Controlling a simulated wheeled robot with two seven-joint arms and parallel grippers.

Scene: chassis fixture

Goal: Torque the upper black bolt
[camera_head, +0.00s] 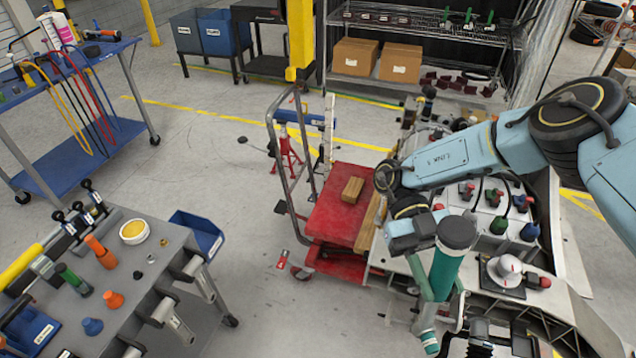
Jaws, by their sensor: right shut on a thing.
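My right arm comes in from the right, and its gripper (428,246) is shut on a tool. The tool has a teal-green body (445,274) with a black round cap on top. It is tilted, with its lower end pointing down and slightly left beside the chassis fixture (393,257). Its tip shows near the bottom edge, and I cannot tell whether it touches anything. I cannot make out the upper black bolt; the arm, the tool and nearby parts hide much of this area. My left gripper is not in view.
A red cart (330,212) with wooden blocks stands left of the fixture. A grey tool cart (185,235) with loose tools is at lower left, a blue bench (55,150) at upper left. A white dome part (504,270) sits on the fixture. The floor between the carts is mostly clear.

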